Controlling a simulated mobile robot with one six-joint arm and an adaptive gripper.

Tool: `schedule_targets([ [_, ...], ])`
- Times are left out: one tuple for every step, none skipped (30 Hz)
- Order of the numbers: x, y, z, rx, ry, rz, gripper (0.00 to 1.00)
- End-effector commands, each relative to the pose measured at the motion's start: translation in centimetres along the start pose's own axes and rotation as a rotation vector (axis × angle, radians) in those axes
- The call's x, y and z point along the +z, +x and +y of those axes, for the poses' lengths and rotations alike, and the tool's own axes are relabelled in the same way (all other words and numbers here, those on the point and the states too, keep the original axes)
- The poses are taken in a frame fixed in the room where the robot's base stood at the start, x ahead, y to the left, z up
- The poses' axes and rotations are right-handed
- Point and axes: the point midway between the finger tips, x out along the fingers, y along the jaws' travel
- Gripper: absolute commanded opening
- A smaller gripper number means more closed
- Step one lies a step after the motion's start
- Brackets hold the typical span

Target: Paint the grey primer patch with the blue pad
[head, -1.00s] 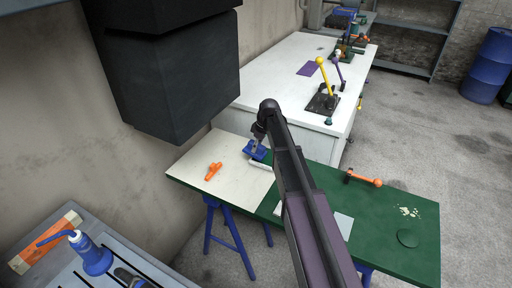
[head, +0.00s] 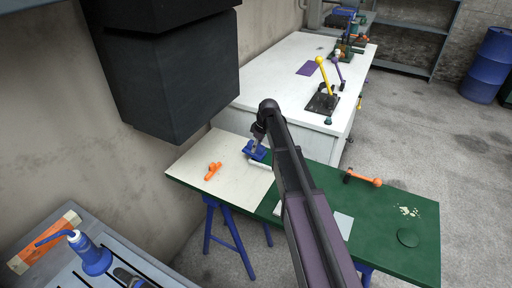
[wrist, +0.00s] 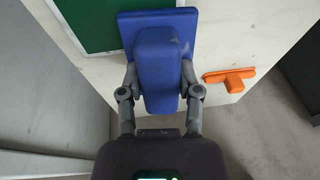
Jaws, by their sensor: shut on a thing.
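My gripper (wrist: 160,88) is shut on the raised grip of the blue pad (wrist: 176,52). In the head view the blue pad (head: 255,152) is over the cream end of the panel, near its back edge. I cannot tell whether it touches the surface. A pale grey patch (head: 343,226) lies on the green part of the panel (head: 385,235), right of my arm. My arm hides part of it. In the wrist view, green surface (wrist: 88,22) shows beyond the pad's left side.
An orange tool (head: 213,171) lies on the cream end, left of the pad. A white bar (head: 260,166) lies just in front of the pad. An orange-ended tool (head: 363,179) lies at the panel's back edge. A dark box (head: 170,75) hangs above left.

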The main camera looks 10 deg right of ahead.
Motion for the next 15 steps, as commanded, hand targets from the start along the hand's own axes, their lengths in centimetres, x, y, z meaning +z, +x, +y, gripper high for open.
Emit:
schedule_targets([
  [0.01,0.09,0.0,0.0,0.0,0.0,0.07],
  [0.01,0.12,0.0,0.0,0.0,0.0,0.07],
  [0.01,0.15,0.0,0.0,0.0,0.0,0.07],
  [0.01,0.18,0.0,0.0,0.0,0.0,0.07],
  [0.02,0.2,0.0,0.0,0.0,0.0,0.07],
  [0.02,0.24,0.0,0.0,0.0,0.0,0.07],
  [0.02,0.26,0.0,0.0,-0.001,0.0,0.07],
  [0.02,0.29,0.01,0.0,-0.001,0.0,0.07],
  [0.03,0.32,0.01,0.0,-0.001,0.0,0.07],
  [0.03,0.35,0.01,0.0,-0.001,0.0,0.07],
  [-0.02,0.39,-0.04,0.0,-0.001,0.0,0.07],
  [-0.05,0.44,-0.06,0.0,-0.002,0.0,0.07],
  [-0.05,0.46,-0.06,0.0,-0.002,0.0,0.07],
  [-0.05,0.49,-0.06,0.0,-0.002,0.0,0.07],
  [-0.04,0.52,-0.06,0.0,-0.002,0.0,0.07],
])
